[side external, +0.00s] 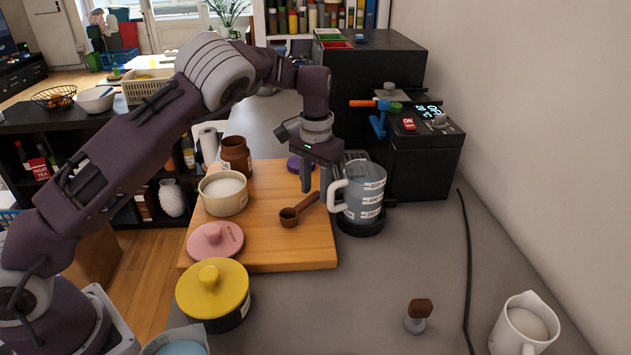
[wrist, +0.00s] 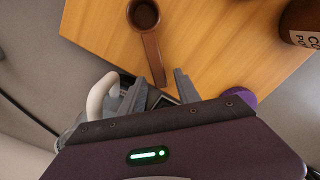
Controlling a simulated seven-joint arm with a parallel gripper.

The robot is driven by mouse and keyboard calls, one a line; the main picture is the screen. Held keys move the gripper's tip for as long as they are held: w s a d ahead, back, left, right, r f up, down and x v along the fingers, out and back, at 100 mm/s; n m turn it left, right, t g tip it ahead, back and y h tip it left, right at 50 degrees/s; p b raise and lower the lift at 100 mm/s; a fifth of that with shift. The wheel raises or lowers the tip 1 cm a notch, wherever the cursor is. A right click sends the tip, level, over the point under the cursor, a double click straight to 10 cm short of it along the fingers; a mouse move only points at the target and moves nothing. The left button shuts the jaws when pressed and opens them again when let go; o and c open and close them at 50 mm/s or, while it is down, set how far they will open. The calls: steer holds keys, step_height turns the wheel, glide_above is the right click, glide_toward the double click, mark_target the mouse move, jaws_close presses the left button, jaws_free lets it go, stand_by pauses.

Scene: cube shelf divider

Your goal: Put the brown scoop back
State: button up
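The brown scoop (side external: 291,216) lies on the wooden board (side external: 270,245), its bowl toward the front left and its handle toward my gripper (side external: 317,189). In the wrist view the scoop (wrist: 150,45) has its round bowl at the top. Its handle end reaches between the two fingertips of my gripper (wrist: 163,78), with a gap on each side. My gripper is open and points down at the board's right part, left of the measuring jug. It holds nothing. I cannot tell its exact height over the handle.
A measuring jug (side external: 363,205) stands close right of my gripper. A cream pot (side external: 224,204) of white contents, a brown jar (side external: 236,157), a pink lid (side external: 215,241) and a purple lid (side external: 293,164) are on the board. A yellow-lidded pot (side external: 212,291) stands in front. The grey counter's middle is clear.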

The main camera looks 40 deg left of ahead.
steer(key=s+a+r+n+t+h, duration=0.1)
steer(key=s+r, duration=0.1)
steer(key=r, duration=0.7)
steer(key=s+r, duration=0.3)
steer(key=r, duration=0.7)
steer(key=s+r+t+h, duration=0.15)
steer(key=s+r, duration=0.35)
steer(key=s, duration=0.5)
steer(key=s+d+f+t+y, duration=0.1)
steer(key=s+f, duration=0.2)
steer(key=s, duration=0.8)
steer(key=s+d+f+m+t+y, duration=0.1)
steer(key=s+f+t, duration=0.1)
steer(key=s, duration=0.8)
steer(key=shift+s+d+f, duration=0.3)
steer(key=shift+s+f, duration=0.05)
steer(key=shift+f, duration=0.25)
